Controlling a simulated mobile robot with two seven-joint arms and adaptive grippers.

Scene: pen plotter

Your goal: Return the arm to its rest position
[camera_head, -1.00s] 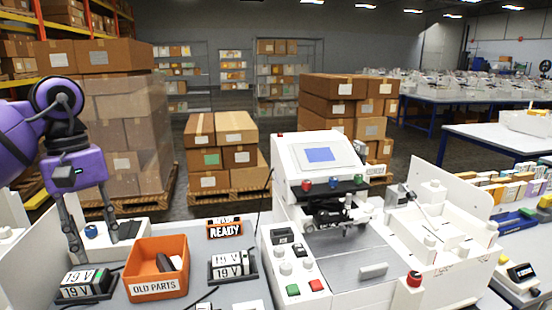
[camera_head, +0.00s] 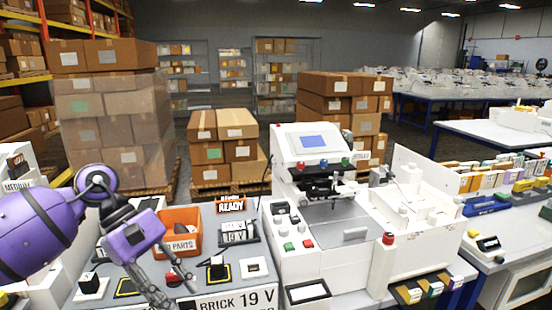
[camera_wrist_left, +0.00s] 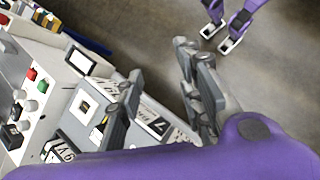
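My left gripper (camera_head: 176,292) hangs over the front left of the grey workstation top in the head view, pointing down and to the right. Its two grey fingers are apart with nothing between them. The left wrist view also shows this open gripper (camera_wrist_left: 158,62), with panel parts and bare floor beyond its fingers. My purple left arm (camera_head: 40,230) comes in from the left edge and hides part of the station. My right gripper is not recognisable in either view.
An orange OLD PARTS bin (camera_head: 183,219) stands behind the left gripper. A READY sign (camera_head: 231,204) and a 19 V block (camera_head: 238,232) are to its right. The white plotter machine (camera_head: 325,262) fills the centre. Black-handled fixtures and a BRICK 19 V label (camera_head: 236,301) line the front.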

